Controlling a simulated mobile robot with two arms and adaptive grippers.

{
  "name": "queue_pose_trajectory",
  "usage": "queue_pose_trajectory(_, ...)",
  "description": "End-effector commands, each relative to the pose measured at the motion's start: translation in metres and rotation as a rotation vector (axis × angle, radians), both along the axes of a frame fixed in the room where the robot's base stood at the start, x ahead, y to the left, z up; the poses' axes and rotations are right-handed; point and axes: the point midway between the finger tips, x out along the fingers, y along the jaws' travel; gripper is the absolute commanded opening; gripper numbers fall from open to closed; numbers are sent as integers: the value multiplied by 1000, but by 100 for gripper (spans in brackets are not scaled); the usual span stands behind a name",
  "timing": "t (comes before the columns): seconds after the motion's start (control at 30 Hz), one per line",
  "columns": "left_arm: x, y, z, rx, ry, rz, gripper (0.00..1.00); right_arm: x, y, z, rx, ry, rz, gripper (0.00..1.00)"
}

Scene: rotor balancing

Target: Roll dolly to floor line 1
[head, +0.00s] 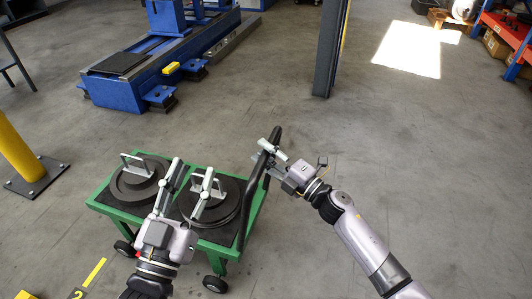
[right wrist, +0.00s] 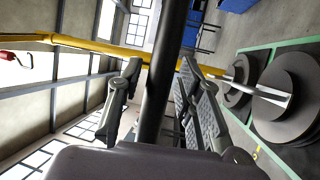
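The dolly (head: 128,216) is a low green cart on dark wheels. Its black push handle (head: 251,199) rises along the right side. My right gripper (head: 268,149) is at the handle's far end. In the right wrist view the dark handle bar (right wrist: 165,70) runs between its fingers, with a narrow gap showing on the left; contact on the right is unclear. My left gripper (head: 192,168) is open above the deck, near the right-hand disc, away from the handle. A yellow floor strip (head: 95,272) lies at the lower left beside a tag (head: 77,294) that reads 2. I see no line marked 1.
Two dark discs with metal handles sit on the dolly, one at the left (head: 128,188) and one at the right (head: 230,212). A blue machine (head: 117,92) stands behind, a dark post (head: 328,55) to its right, a yellow bollard (head: 18,150) at left. Floor beyond the handle is clear.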

Motion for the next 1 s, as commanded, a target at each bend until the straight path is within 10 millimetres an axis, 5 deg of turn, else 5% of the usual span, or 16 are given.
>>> queue_pose_trajectory(0.43, 0, 0, 0, 0, 2, 1, 40, 0, 0, 0, 0, 0, 0, 1)
queue_pose_trajectory(1.0, 0, 0, 0, 0, 2, 1, 40, 0, 2, 0, -1, 0, 0, 0)
